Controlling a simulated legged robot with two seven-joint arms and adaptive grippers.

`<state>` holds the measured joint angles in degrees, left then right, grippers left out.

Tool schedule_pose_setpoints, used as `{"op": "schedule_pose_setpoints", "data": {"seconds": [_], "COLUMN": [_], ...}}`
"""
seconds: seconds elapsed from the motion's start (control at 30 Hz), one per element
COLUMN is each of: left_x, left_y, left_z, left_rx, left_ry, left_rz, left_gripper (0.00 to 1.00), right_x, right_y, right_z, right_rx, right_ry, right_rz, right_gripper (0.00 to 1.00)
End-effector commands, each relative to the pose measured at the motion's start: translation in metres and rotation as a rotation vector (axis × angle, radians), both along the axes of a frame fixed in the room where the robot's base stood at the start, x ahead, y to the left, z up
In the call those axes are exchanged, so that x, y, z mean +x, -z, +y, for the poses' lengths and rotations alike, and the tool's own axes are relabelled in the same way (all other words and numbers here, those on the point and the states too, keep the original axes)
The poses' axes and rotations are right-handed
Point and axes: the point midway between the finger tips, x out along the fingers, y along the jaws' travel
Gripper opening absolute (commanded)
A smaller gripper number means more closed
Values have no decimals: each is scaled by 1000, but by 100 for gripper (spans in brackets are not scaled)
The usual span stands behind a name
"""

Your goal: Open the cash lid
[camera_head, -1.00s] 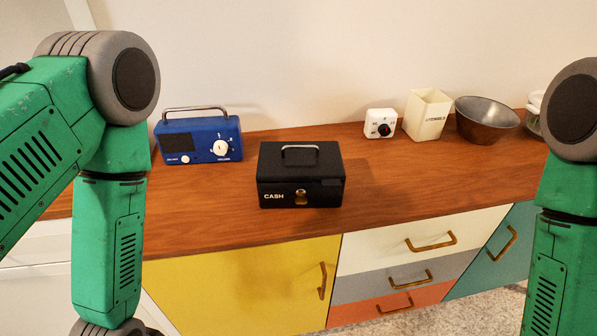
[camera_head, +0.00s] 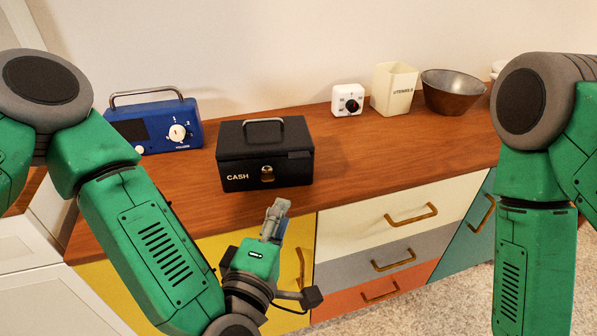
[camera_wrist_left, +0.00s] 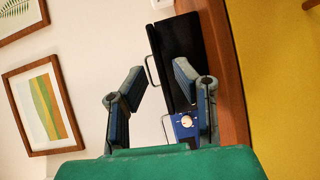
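The black cash box (camera_head: 265,153) stands on the wooden counter with its lid shut. It has a metal handle on top, a brass lock on the front and the word CASH. It also shows sideways in the left wrist view (camera_wrist_left: 182,48). My left gripper (camera_head: 277,208) is in front of and below the box front, near the counter's front edge, apart from the box. In the left wrist view its two fingers (camera_wrist_left: 158,76) are spread with nothing between them. My right arm shows at the right, but its gripper is out of view.
A blue radio (camera_head: 155,128) stands left of the box. A white timer (camera_head: 347,100), a cream utensils holder (camera_head: 393,89) and a metal bowl (camera_head: 452,93) stand to the right. The counter (camera_head: 400,150) is clear right of the box. Drawers with handles are below.

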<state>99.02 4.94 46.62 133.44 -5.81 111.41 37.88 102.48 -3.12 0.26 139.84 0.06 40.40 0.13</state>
Motion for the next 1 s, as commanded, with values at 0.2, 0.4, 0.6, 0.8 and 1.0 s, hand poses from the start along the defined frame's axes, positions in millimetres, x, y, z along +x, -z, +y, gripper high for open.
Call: {"op": "schedule_pose_setpoints", "data": {"seconds": [0.2, 0.4, 0.6, 0.8, 1.0], "left_x": [17, 54, 95, 125, 136], "left_y": [-13, -12, -11, -11, -11], "left_z": [0, -9, -18, -26, -29], "left_rx": [-62, -59, -57, -56, -55], "left_ry": [-40, -40, -38, -35, -34], "left_rz": [-32, -33, -30, -28, -27], "left_gripper": [25, 25, 25, 25, 25], "right_x": [0, 0, 0, 0, 0], "right_y": [3, 6, 9, 12, 13], "right_z": [0, 0, 0, 0, 0], "right_rx": [0, 0, 0, 0, 0], "right_ry": [0, 0, 0, 0, 0], "right_rz": [-1, -1, -1, 0, 0], "right_gripper": [24, 24, 24, 24, 24]}}
